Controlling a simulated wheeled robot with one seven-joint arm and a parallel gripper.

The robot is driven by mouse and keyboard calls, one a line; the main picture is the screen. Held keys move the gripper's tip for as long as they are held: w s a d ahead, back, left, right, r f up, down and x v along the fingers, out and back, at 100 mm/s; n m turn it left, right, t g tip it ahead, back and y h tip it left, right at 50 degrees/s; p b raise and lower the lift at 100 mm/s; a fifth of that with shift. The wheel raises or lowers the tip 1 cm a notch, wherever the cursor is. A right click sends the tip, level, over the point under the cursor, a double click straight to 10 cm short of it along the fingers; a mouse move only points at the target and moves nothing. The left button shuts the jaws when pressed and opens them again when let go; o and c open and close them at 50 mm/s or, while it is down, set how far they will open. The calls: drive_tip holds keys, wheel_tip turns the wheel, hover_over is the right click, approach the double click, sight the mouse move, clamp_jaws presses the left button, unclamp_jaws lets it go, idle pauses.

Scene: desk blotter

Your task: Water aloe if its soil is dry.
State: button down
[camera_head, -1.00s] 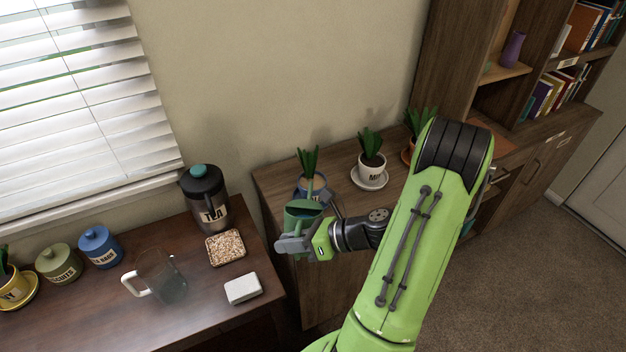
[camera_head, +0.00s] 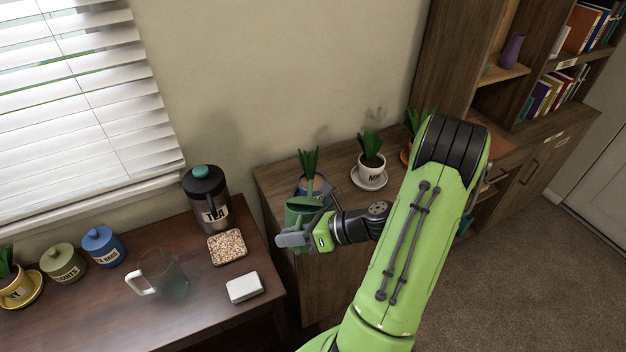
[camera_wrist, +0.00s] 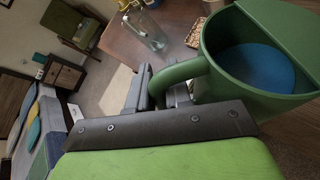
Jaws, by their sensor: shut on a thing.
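My gripper (camera_head: 296,240) is shut on the handle of a green watering can (camera_head: 301,214). In the wrist view, the can (camera_wrist: 222,40) has blue water (camera_wrist: 258,68) inside, and my gripper (camera_wrist: 165,98) is at its handle. The can is in front of a plant in a blue pot (camera_head: 325,184) on the wooden cabinet; can and gripper hide much of that pot and any label. A white pot (camera_head: 371,173) with a label partly readable as "MI" holds another plant. A plant in an orange pot (camera_head: 405,156) is mostly behind my arm. No aloe label is readable.
On the desk (camera_head: 110,318) at left are a tea canister (camera_head: 207,200), a clear jug (camera_head: 162,278), a cork-like square mat (camera_head: 227,247), a white block (camera_head: 244,287), small jars and a yellow pot (camera_head: 17,291). A bookshelf (camera_head: 450,50) stands at back right.

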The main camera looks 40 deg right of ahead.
drive_tip(key=shift+w+d+r+m+g+p, duration=0.15)
drive_tip(key=shift+w+d+r+p, duration=0.1)
drive_tip(key=shift+r+p, duration=0.3)
drive_tip(key=shift+w+d+r+m+g+p, duration=0.15)
drive_tip(key=shift+d+r+p, duration=0.05)
drive_tip(key=shift+r+p, duration=0.25)
idle(1.7)
